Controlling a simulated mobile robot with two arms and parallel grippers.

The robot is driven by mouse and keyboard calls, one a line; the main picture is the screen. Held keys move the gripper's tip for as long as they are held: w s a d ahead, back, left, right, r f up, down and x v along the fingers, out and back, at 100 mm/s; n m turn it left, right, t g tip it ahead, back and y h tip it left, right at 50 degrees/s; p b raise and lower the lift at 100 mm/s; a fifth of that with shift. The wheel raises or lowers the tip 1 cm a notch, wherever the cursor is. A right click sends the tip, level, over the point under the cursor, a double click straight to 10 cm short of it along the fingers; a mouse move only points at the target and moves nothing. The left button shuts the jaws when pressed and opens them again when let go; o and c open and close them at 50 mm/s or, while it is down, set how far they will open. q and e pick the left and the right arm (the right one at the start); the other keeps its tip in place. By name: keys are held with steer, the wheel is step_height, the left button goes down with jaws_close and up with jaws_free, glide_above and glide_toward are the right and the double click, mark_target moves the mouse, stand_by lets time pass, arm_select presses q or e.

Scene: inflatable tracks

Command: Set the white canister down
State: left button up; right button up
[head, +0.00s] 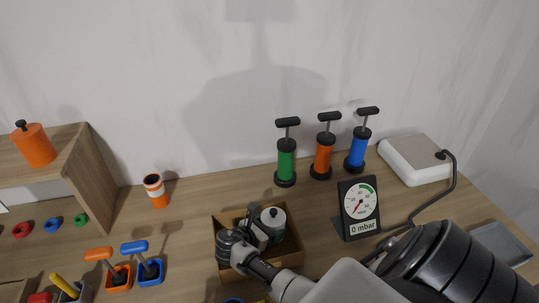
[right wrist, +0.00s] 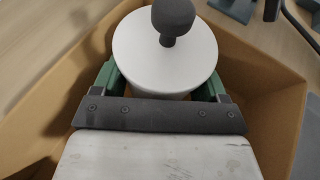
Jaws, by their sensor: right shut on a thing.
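The white canister (head: 273,217) has a dark round knob on its lid and is inside an open cardboard box (head: 291,252) on the table. In the right wrist view the canister (right wrist: 165,60) fills the space between the green-padded fingers. My right gripper (head: 258,226) reaches into the box and is shut on the canister. The wrist view also shows the box wall (right wrist: 262,60) around the gripper (right wrist: 163,88). The canister's base is hidden, so I cannot tell if it touches the box floor. My left gripper is not in view.
Green (head: 286,160), orange (head: 323,155) and blue (head: 359,150) pumps stand behind the box. A pressure gauge (head: 358,207) reading 0 mbar stands to its right, with a hose to a white device (head: 414,157). A striped cup (head: 155,190) stands left; a shelf bears an orange canister (head: 34,146).

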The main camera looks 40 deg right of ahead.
steer(key=o, duration=0.9)
steer(key=shift+o, duration=0.2)
steer(key=shift+a+r, duration=0.2)
steer(key=p+v, duration=0.4)
steer(key=v, duration=0.2)
steer(key=shift+a+r, duration=0.15)
steer(key=shift+a, duration=0.4)
